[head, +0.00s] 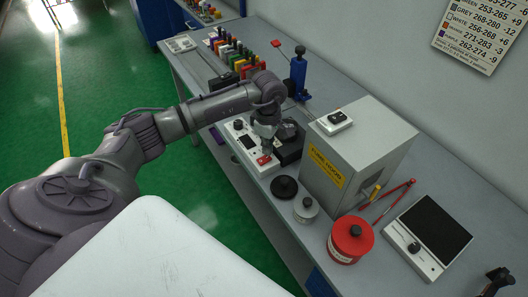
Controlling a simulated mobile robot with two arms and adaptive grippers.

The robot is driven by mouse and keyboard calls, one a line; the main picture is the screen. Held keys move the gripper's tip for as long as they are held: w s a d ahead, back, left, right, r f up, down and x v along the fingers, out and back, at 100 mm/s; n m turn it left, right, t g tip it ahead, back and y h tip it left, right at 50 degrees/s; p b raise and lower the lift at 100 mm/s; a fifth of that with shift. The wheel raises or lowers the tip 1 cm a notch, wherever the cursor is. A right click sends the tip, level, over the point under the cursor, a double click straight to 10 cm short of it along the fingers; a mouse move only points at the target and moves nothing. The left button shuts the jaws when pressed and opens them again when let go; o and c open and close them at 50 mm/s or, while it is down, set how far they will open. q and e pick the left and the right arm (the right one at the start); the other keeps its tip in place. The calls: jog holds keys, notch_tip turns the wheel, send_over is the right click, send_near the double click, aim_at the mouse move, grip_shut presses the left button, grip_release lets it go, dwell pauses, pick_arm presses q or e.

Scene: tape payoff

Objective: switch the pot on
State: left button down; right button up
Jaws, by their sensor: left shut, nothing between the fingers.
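A white control unit (236,133) with a dark display sits on the bench beside the grey hood box. A red rocker switch (264,160) is on its near end. A dark block (288,152), perhaps the pot, stands against the unit's right side, partly hidden by my arm. My left gripper (266,146) points down just above the red switch, shut and empty. I cannot tell whether its tips touch the switch, or whether the switch is on. My right gripper is not in view.
The grey hood box (355,150) with a yellow label stands close right of my left gripper. A black disc (284,187), a small metal jar (306,208) and a red can (350,240) stand nearer. A black-topped plate (430,230) lies right.

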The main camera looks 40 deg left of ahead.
aim_at(267, 157)
pick_arm(q)
jog(key=shift+f, duration=0.25)
jog(key=shift+f+b, duration=0.95)
jog(key=shift+b, duration=0.15)
dwell(0.4)
jog(key=shift+r, duration=0.15)
jog(key=shift+r+p, duration=0.65)
jog(key=shift+r, duration=0.2)
jog(key=shift+r+p, duration=1.3)
jog(key=shift+r, duration=1.3)
jog(key=shift+f, duration=0.1)
